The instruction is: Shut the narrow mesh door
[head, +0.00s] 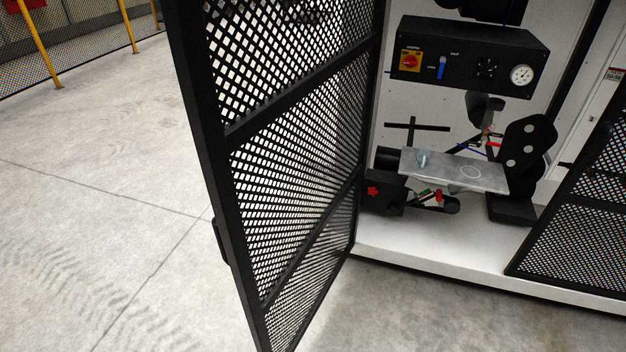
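A narrow black mesh door (290,150) stands open in the middle of the head view. Its hinged side is at the white cabinet's left edge, and its free edge swings out toward me. A dark handle (219,241) shows at the outer edge of its frame. Neither of my grippers is in view.
The white cabinet (440,252) holds a black control box (467,57) with a red knob, a blue lever and a gauge, above a metal plate (455,171). Another mesh panel (575,235) stands at the right. The concrete floor (100,220) at left is clear. Yellow posts (40,45) stand behind.

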